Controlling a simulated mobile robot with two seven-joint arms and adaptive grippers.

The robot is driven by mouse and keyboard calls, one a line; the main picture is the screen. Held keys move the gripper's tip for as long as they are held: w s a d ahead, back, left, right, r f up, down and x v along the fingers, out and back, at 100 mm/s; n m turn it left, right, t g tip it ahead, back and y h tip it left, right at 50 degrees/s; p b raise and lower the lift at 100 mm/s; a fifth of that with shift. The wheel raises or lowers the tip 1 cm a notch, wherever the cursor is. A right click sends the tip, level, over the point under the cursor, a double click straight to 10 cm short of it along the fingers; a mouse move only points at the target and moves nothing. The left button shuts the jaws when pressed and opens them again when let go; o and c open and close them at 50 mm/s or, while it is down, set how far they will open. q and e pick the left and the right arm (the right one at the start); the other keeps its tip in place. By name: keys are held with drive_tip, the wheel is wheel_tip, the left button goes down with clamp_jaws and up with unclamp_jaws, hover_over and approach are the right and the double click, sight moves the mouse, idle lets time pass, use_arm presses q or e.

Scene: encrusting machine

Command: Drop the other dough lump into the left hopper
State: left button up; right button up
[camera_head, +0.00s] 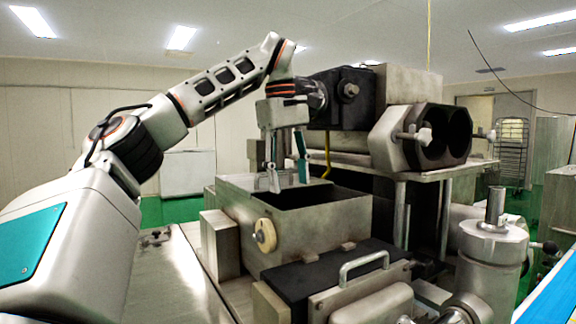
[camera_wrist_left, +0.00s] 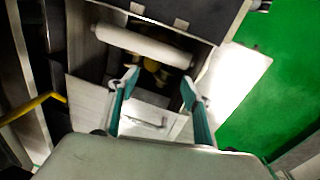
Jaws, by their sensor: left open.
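The left hopper (camera_head: 330,225) is an open-topped metal box with a dark inside, in the middle of the head view. My left gripper (camera_head: 288,181) points down over its back left part, fingers apart with nothing visible between them. In the left wrist view the open fingers (camera_wrist_left: 160,82) point into the hopper. A white roller (camera_wrist_left: 145,45) lies across the hopper there. A small yellowish shape (camera_wrist_left: 152,65) shows in the dark below the roller; I cannot tell whether it is dough. No dough lump is clearly seen in either view. My right gripper is out of view.
A dark housing with two round openings (camera_head: 440,137) stands behind and right of the hopper. A lid with a metal handle (camera_head: 363,266) is in front of it, and a metal cylinder (camera_head: 493,250) stands at right. Green floor (camera_wrist_left: 260,80) is clear beside the machine.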

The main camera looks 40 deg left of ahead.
use_arm(q)
drive_tip(key=shift+s+r, duration=0.2)
drive_tip(key=shift+r, duration=1.1)
